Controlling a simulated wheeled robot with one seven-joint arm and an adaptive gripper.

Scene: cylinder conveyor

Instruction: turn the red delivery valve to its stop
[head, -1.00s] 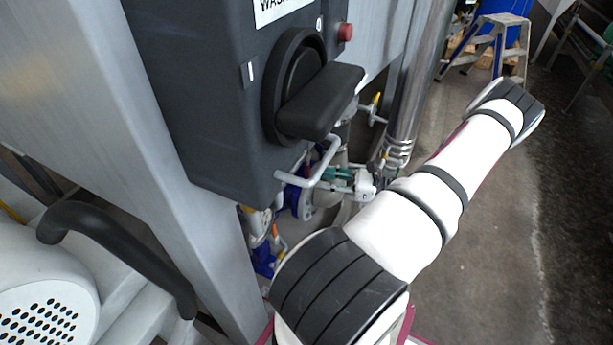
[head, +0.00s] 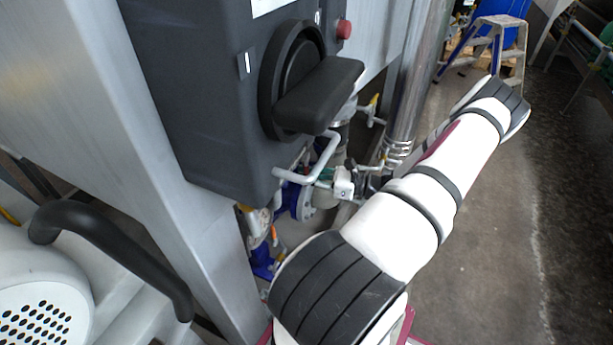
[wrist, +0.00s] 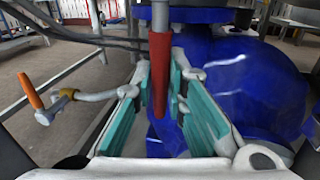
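The red valve handle (wrist: 159,62) stands upright in the middle of the wrist view, in front of a large blue rounded body (wrist: 235,85). My gripper (wrist: 160,88) has its two teal-padded fingers on either side of the handle. The fingers are apart, with a visible gap at least on the left; whether either pad touches the handle I cannot tell. In the head view my white arm reaches down behind the dark switch box, and the red handle cannot be made out there.
A dark box with a black rotary switch (head: 300,85) and a red button (head: 344,29) hangs above the work spot. A bent white pipe (head: 318,163) runs close by. An orange-tipped lever (wrist: 31,90) is left in the wrist view. Open floor lies right.

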